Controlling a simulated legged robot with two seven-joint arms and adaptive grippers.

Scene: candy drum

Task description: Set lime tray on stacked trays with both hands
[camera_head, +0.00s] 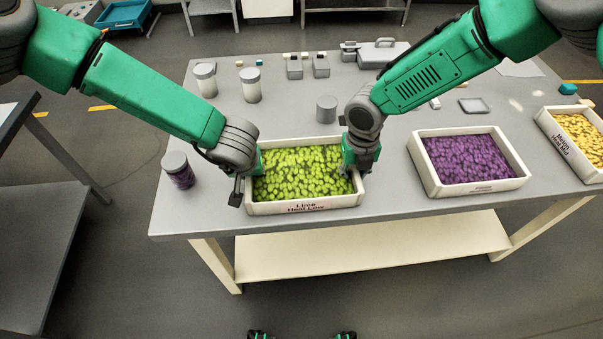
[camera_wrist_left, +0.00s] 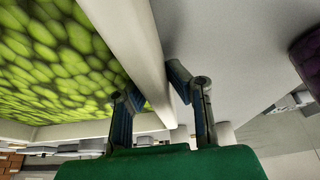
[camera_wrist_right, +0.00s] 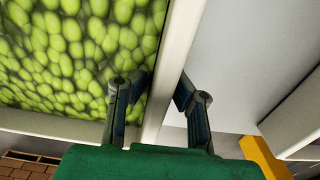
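The lime tray (camera_head: 300,206) is a white, open tray of green candies, labelled "Lime Heat Low", at the table's front edge. It looks level; whether it touches the tabletop is unclear. My left gripper (camera_head: 246,186) is at its left wall; in the left wrist view the fingers (camera_wrist_left: 152,82) straddle the wall (camera_wrist_left: 128,40) and appear shut on it. My right gripper (camera_head: 355,168) is at the right wall; in the right wrist view the fingers (camera_wrist_right: 160,84) close around the wall (camera_wrist_right: 178,50). A purple-candy tray (camera_head: 480,185) and a yellow-candy tray (camera_head: 570,158) stand to the right; no stack is clear.
A jar of purple candies (camera_head: 178,170) stands left of the lime tray. A grey cylinder (camera_head: 326,108) stands behind it. Pale jars (camera_head: 250,85), small boxes and a grey case (camera_head: 382,52) are further back. Bare table (camera_head: 400,190) lies between the lime and purple trays.

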